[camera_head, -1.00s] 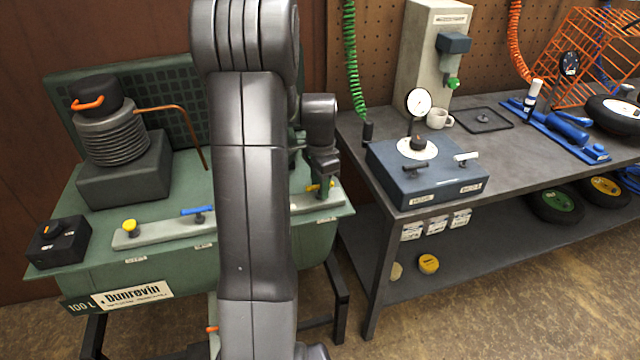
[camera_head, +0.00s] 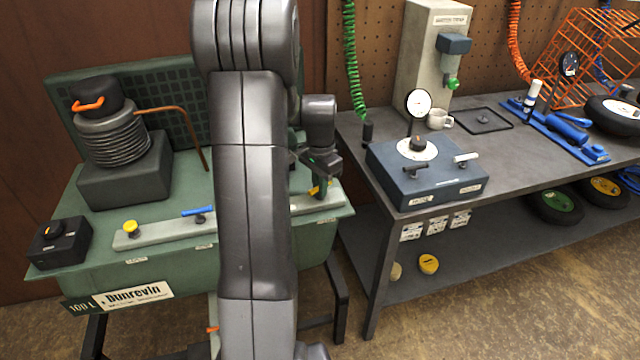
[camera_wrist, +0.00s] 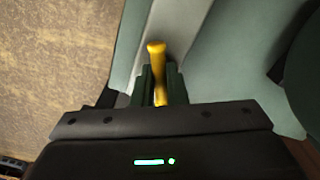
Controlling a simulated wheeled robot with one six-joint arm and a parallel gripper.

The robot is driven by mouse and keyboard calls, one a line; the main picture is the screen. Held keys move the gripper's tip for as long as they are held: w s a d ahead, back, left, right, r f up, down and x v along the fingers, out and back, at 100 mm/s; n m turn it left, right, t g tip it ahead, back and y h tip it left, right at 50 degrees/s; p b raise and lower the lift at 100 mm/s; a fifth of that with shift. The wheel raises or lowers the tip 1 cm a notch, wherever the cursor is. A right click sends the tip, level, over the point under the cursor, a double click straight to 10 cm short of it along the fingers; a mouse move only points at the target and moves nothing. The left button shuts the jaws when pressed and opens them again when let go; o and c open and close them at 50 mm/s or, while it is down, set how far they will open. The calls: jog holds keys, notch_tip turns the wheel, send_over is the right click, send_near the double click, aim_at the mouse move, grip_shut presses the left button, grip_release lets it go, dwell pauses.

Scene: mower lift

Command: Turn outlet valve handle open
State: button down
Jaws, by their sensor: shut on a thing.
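The yellow valve handle (camera_head: 315,190) is at the right end of the pale rail on the green compressor's front. My gripper (camera_head: 319,182) is above that end of the rail, turned at an angle, with its fingers down at the handle. In the wrist view the yellow handle (camera_wrist: 157,49) lies lengthwise between my gripper's dark green fingers (camera_wrist: 160,84), which are shut on it. Its rounded end sticks out past the fingertips, over the pale rail (camera_wrist: 180,25). The handle's pivot is hidden by the gripper.
The rail also carries a blue lever (camera_head: 198,211) and a yellow knob (camera_head: 130,226). A black switch box (camera_head: 58,243) sits at the tank's left. The workbench (camera_head: 365,215), with a blue gauge box (camera_head: 425,180) on it, stands close to the right of my gripper.

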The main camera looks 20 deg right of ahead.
jog(key=n, duration=0.7)
jog(key=shift+p, duration=0.35)
jog(key=n, duration=0.4)
jog(key=shift+n, duration=2.1)
jog(key=c, duration=1.4)
grip_release()
notch_tip(320, 180, up, 14)
jog(key=shift+p, duration=0.35)
